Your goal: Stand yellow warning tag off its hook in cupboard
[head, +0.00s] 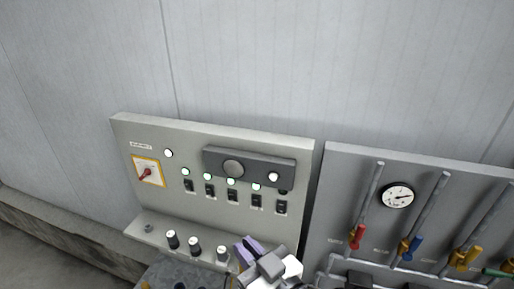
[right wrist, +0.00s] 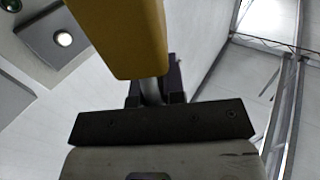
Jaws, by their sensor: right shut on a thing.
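The yellow warning tag (right wrist: 125,35) fills the top middle of the right wrist view as a plain yellow slab with rounded lower corners. My right gripper (right wrist: 152,88) is shut on it by a narrow part below the slab, largely hidden between the dark fingers. In the head view my right gripper (head: 268,266) is at the bottom edge, in front of the control panel, and I cannot make out the tag there. I cannot identify the hook or the cupboard in either view. My left gripper is not in view.
A grey control panel (head: 130,130) with lit buttons, a red rotary switch (head: 146,173) and black knobs on its ledge stands behind. Right of it is a panel with a gauge (head: 398,195) and coloured-handled valves. A metal frame (right wrist: 285,120) shows at right in the wrist view.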

